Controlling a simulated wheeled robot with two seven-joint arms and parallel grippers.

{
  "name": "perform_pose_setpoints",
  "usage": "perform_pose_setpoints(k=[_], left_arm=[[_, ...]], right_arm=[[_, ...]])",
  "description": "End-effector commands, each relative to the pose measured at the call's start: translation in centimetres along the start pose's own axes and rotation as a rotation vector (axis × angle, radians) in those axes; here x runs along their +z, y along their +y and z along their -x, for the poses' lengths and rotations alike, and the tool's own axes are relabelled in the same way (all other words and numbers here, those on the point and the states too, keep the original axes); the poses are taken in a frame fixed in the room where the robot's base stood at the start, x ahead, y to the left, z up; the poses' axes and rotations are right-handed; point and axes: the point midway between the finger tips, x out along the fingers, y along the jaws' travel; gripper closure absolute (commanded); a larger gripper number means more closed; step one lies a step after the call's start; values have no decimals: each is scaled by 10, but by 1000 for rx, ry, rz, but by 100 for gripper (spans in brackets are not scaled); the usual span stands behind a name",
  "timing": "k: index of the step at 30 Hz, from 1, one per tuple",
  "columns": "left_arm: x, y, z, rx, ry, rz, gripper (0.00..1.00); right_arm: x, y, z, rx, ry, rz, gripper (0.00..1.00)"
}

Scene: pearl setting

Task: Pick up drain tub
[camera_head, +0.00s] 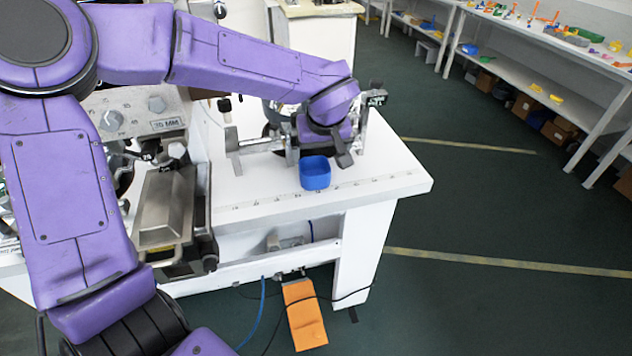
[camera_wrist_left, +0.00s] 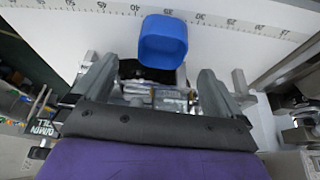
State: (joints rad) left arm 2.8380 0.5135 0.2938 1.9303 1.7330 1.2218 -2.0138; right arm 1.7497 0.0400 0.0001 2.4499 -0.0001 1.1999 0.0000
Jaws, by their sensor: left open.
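The blue tub (camera_head: 316,173) stands on the white machine table near its front edge. It is a small, open-topped square cup. My left gripper (camera_head: 322,152) is over the table just behind the tub, with its wrist partly hiding the fingers. In the left wrist view the tub (camera_wrist_left: 163,42) lies just beyond the fingertips, roughly centred between them. The left gripper (camera_wrist_left: 156,72) is open there, with nothing between its fingers. My right gripper is out of view.
The white table (camera_head: 392,183) has a ruler scale along its front edge. Metal machine parts (camera_head: 240,147) stand close around the gripper. An orange pedal (camera_head: 304,314) with cables lies on the floor. Shelves (camera_head: 540,62) with coloured items stand at the right; the floor between is clear.

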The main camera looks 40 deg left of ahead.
Motion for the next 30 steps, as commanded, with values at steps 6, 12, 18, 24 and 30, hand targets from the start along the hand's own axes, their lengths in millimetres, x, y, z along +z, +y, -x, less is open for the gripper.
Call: perform_pose_setpoints(k=[6,12,18,24,30], left_arm=[[0,1,-36,-1,0,-2,0],[1,-3,-67,-5,-1,-3,0],[0,-3,-92,0,-1,-2,0],[0,-3,-92,1,-1,-2,0],[0,-3,-92,1,-1,-2,46]], right_arm=[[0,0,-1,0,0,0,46],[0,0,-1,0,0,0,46],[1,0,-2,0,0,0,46],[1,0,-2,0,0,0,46],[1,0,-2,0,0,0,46]])
